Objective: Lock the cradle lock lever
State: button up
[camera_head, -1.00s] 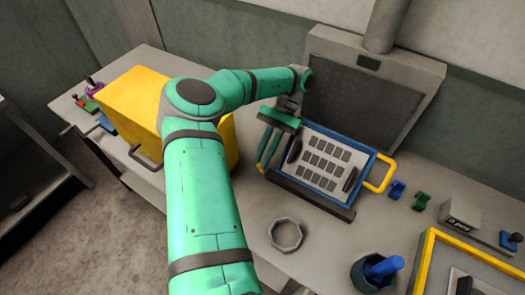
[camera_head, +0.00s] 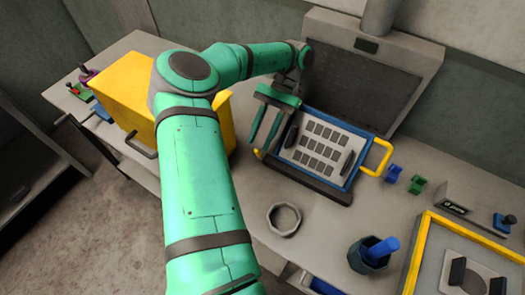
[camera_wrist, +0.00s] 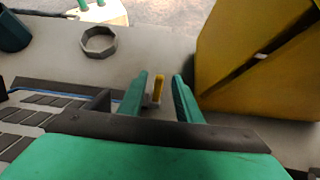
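The cradle (camera_head: 310,180) is a dark frame on the bench, holding a blue-rimmed tray (camera_head: 352,172) with a grey plate of dark rectangles. In the wrist view, a short yellow upright piece (camera_wrist: 159,88), which looks like the lock lever, stands on a small grey mount beside the cradle's dark edge (camera_wrist: 60,84). My gripper (camera_head: 261,146) is at the cradle's left side, fingers down. In the wrist view, my gripper (camera_wrist: 160,84) is open, with the yellow piece between its fingers and gaps on both sides. The lever cannot be made out in the head view.
A large yellow box (camera_head: 135,88) stands left of the gripper, close to the right finger in the wrist view.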

jog(key=s+r, duration=1)
jog(key=s, duration=0.4)
jog(key=shift+a+r, duration=0.35)
jog(key=shift+a, duration=0.05)
jog(key=shift+w, duration=0.15)
